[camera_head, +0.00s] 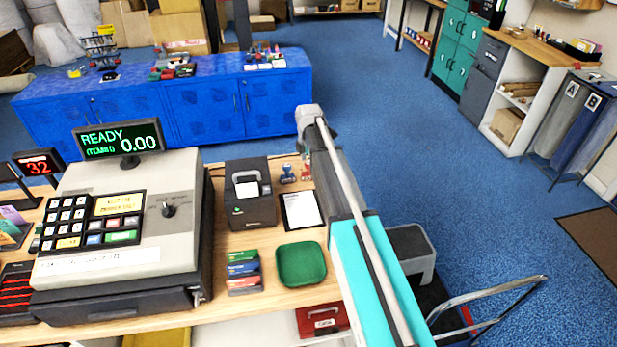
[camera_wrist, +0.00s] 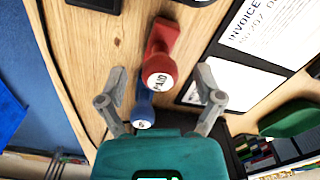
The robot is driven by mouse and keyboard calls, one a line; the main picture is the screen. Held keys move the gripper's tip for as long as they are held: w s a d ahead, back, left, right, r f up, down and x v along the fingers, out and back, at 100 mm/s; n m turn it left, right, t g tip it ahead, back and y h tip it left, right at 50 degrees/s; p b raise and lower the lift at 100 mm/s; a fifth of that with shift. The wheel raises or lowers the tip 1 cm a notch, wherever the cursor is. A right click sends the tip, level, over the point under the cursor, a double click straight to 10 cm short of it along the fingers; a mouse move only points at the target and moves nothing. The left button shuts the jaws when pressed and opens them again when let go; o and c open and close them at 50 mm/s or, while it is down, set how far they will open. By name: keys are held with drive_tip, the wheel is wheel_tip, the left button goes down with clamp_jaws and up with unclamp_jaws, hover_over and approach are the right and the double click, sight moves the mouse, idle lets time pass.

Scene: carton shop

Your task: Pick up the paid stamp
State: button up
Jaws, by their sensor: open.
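The paid stamp (camera_wrist: 161,48) is red, with a round white end marked PAID, and lies in view between my fingers in the wrist view. A blue stamp (camera_wrist: 144,103) is close beside it, toward the gripper body. My gripper (camera_wrist: 161,82) is open, with one finger on each side of the two stamps and nothing held. In the head view the blue stamp (camera_head: 287,174) and a red stamp (camera_head: 306,172) stand on the counter past the clipboard, close to my arm. My gripper is mostly hidden behind my arm there.
A clipboard with an invoice (camera_head: 301,209) lies by the stamps. A black receipt printer (camera_head: 250,208) stands to their left, beside the cash register (camera_head: 125,215). A green tray (camera_head: 301,265) and stacked small boxes (camera_head: 243,271) are nearer. Blue floor lies right of the counter.

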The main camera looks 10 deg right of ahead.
drive_tip(key=shift+f, duration=0.4)
idle(0.3)
clamp_jaws()
